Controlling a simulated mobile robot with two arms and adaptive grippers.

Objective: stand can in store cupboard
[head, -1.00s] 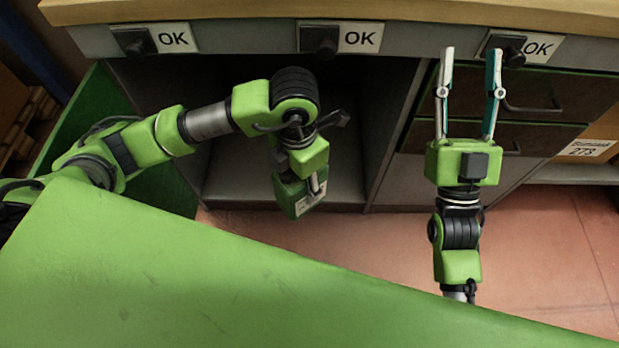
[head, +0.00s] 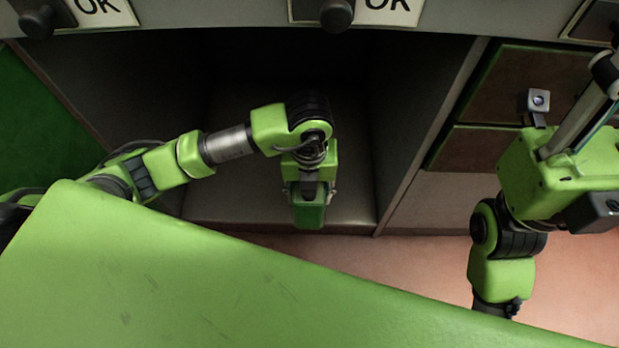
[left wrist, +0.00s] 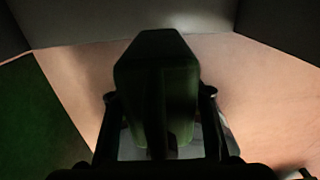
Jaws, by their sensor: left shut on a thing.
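The can (head: 308,214) is a dark green, angular container that hangs below my left gripper (head: 309,190). My left gripper is shut on it. In the left wrist view the can (left wrist: 156,85) points away from the camera between the two fingers, and its far end is clear of them. The store cupboard (head: 240,205) is the open, dark grey compartment behind my left arm. The can is at the front of its opening; I cannot tell whether it is over the cupboard floor. My right gripper (head: 603,85) is at the right edge, partly cut off, away from the can.
A green door (head: 40,130) stands open on the left. Drawers (head: 525,85) are right of the compartment. Black knobs (head: 337,14) and OK labels line the counter front. The cupboard floor looks bare. A green surface of mine covers the lower left.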

